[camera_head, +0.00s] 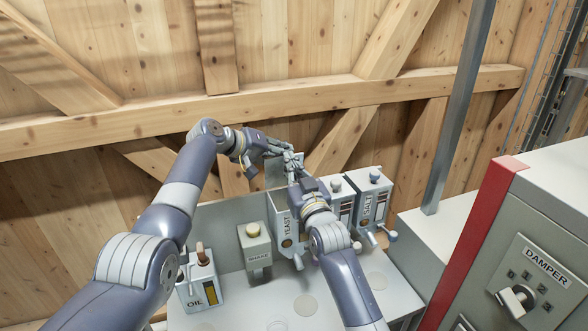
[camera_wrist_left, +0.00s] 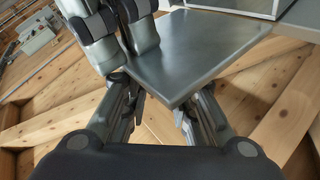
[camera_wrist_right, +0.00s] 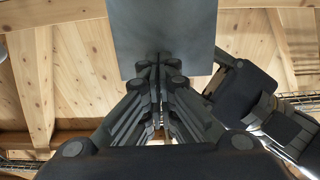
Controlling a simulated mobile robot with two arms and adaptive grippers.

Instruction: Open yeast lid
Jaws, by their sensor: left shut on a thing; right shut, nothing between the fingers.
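The yeast box (camera_head: 285,229) stands in the middle of the machine top, labelled YEAST. Its grey plate-like lid (camera_head: 273,172) stands raised, steeply tilted, behind the box. It also shows in the left wrist view (camera_wrist_left: 200,50) and the right wrist view (camera_wrist_right: 165,32). My left gripper (camera_head: 280,151) is at the lid's upper edge, shut on the lid, with a corner between its fingers (camera_wrist_left: 165,103). My right gripper (camera_head: 292,164) is shut and empty above the box, fingertips together (camera_wrist_right: 158,68) in front of the lid's face. Contact there cannot be told.
A salt box (camera_head: 374,200) stands to the right, another capped box (camera_head: 341,203) beside it. A shake box (camera_head: 255,248) and an oil box (camera_head: 201,282) stand left. A damper panel (camera_head: 535,285) is at right. A wooden wall (camera_head: 300,45) rises behind. The front machine top (camera_head: 270,305) is clear.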

